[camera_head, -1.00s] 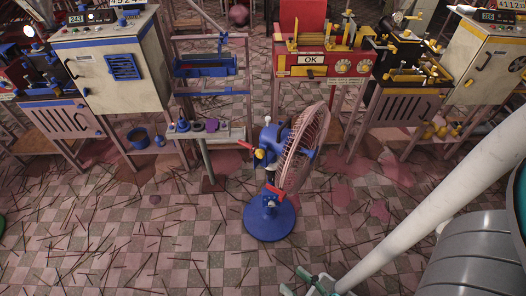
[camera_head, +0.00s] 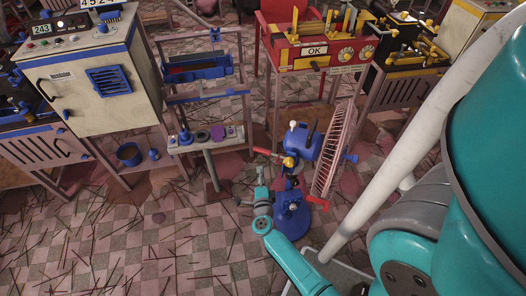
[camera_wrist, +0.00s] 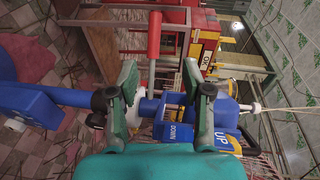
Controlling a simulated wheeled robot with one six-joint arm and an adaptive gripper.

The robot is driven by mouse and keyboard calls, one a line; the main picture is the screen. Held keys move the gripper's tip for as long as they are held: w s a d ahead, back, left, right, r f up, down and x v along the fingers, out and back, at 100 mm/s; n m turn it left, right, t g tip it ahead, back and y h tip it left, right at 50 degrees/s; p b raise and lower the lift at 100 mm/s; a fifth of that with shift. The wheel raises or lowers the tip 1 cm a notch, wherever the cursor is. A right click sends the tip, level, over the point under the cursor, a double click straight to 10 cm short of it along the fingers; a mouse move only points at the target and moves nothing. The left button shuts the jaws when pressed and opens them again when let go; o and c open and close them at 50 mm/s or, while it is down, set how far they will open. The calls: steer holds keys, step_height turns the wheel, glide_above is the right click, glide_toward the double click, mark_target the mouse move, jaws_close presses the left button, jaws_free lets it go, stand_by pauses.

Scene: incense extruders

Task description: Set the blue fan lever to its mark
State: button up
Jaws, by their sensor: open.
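The blue fan (camera_head: 292,212) stands on the tiled floor with its pinkish round cage (camera_head: 335,150) turned to the right. A red lever (camera_head: 265,152) sticks out to the left of its head, beside a yellow part. A second red lever (camera_head: 318,202) is lower right. My gripper (camera_head: 249,187) is open, left of the fan post and below the upper red lever. In the wrist view its fingers (camera_wrist: 160,75) stand apart, with a red lever (camera_wrist: 154,48) showing between and beyond them. Contact cannot be told.
A cream cabinet (camera_head: 95,75) and a low shelf stand to the left, with a blue bucket (camera_head: 130,154) beneath. A red and yellow machine (camera_head: 318,50) marked "OK" stands behind the fan. Thin sticks litter the floor at front left, which is otherwise clear.

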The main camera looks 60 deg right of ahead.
mark_target(263, 150)
steer(key=w+d+f+m, duration=0.1)
steer(key=w+d, duration=0.1)
steer(key=d, duration=0.2)
steer(key=w+d+f+g, duration=0.1)
steer(key=w+d, duration=0.1)
steer(key=d, duration=0.3)
steer(key=w+d+f+m, duration=0.1)
steer(key=w+d, duration=0.1)
steer(key=d, duration=0.2)
steer(key=shift+d+f+m+g, duration=0.1)
steer(key=shift+d+m+g, duration=0.2)
steer(key=shift+d, duration=0.1)
jaws_close()
